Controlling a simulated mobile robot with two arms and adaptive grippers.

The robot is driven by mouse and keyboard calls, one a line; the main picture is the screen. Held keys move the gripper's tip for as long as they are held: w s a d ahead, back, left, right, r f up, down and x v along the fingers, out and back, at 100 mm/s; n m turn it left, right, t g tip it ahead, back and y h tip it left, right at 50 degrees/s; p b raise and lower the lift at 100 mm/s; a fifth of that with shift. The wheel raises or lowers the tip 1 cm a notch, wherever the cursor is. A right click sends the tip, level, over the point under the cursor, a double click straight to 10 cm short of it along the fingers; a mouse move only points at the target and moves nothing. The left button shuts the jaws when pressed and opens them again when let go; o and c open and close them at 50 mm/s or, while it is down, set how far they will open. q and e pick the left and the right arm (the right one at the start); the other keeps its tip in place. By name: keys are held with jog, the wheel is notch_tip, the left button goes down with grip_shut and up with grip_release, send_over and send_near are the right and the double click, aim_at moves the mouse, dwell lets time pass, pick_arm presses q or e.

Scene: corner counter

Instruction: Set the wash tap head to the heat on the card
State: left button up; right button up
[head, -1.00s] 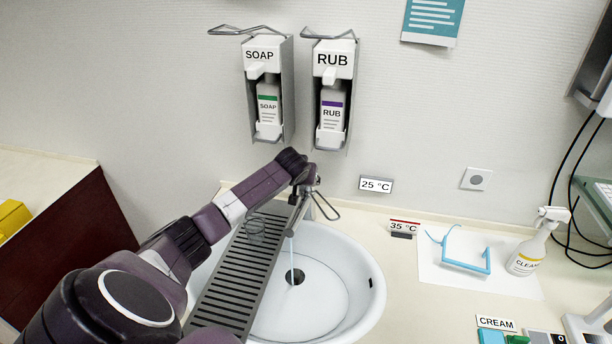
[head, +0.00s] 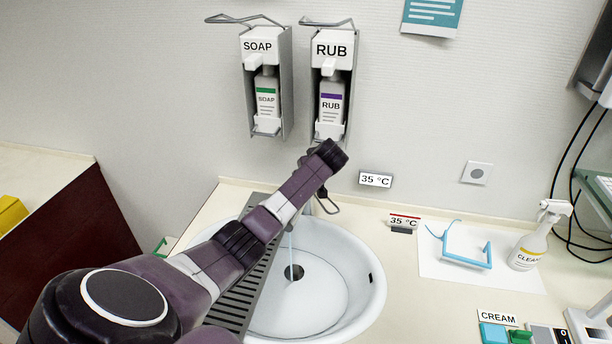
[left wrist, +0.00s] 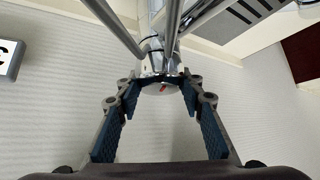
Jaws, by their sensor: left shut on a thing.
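The chrome wash tap stands at the back of the white basin (head: 372,300), mostly hidden by my left arm in the head view. Its lever loop (head: 328,204) shows past the arm, and a thin water stream (head: 291,250) runs into the basin. In the left wrist view, my left gripper (left wrist: 161,84) is shut on the tap head (left wrist: 160,90), one finger on each side, with a small red mark visible on it. The card (head: 404,221) on the counter reads 35 °C. The wall display (head: 375,180) also reads 35 °C. My right gripper is not in view.
Soap (head: 267,85) and rub (head: 332,90) dispensers hang above.

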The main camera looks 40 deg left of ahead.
pick_arm(q)
jog(key=shift+d+f, duration=0.1)
jog(key=o, duration=1.2)
jog(key=shift+c, duration=0.2)
jog(key=v, duration=1.2)
jog(key=shift+s, duration=0.1)
